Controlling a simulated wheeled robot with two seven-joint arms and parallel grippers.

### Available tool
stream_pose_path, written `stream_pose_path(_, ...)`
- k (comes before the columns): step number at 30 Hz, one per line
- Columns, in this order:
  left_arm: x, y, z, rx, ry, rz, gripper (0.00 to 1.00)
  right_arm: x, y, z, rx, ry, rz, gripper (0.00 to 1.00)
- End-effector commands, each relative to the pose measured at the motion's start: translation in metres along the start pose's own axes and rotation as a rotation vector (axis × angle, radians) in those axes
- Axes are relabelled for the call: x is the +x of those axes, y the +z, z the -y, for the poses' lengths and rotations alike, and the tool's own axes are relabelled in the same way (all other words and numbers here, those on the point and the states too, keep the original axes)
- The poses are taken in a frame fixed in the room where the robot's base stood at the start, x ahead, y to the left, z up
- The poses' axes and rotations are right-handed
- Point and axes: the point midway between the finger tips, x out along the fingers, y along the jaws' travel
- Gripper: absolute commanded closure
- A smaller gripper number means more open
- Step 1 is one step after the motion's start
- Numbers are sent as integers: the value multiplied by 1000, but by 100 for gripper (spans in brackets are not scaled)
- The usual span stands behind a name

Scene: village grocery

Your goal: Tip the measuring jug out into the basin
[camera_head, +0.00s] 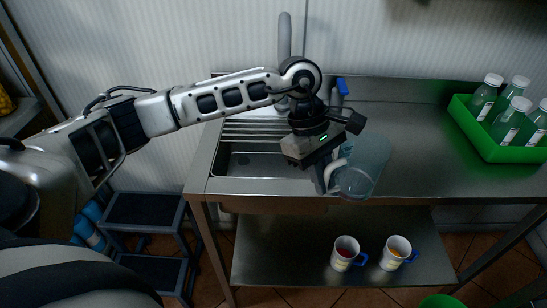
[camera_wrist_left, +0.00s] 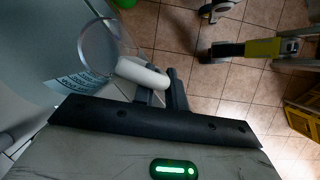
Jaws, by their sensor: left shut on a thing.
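The measuring jug (camera_head: 367,163) is a clear, bluish vessel with a white handle. My left gripper (camera_head: 329,180) is shut on the jug's handle and holds it near the counter's front edge, to the right of the basin. The wrist view also shows the jug (camera_wrist_left: 98,40), with the white handle between the fingers of the left gripper (camera_wrist_left: 162,88). The jug looks slightly slanted in the head view; I cannot tell whether it holds anything. The steel basin (camera_head: 236,172) is sunk in the counter's left part, partly hidden by my left gripper and arm. My right gripper is not in view.
A grey tap (camera_head: 285,40) rises behind the basin. A blue-topped bottle (camera_head: 341,88) stands near it. A green crate (camera_head: 511,153) of bottles is at the counter's right. Two mugs (camera_head: 345,254) (camera_head: 396,253) stand on the lower shelf. A step stool (camera_head: 145,208) is at left. The middle counter is clear.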

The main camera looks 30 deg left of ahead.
Motion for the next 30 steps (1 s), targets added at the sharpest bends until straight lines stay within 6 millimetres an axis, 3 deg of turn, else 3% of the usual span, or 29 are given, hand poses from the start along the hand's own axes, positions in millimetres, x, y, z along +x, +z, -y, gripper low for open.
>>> stream_pose_path(6, 7, 6, -15, -329, 146, -16, 100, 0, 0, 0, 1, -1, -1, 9)
stream_pose_path(30, 22, 35, -64, -1381, 601, -83, 100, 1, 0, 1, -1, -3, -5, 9)
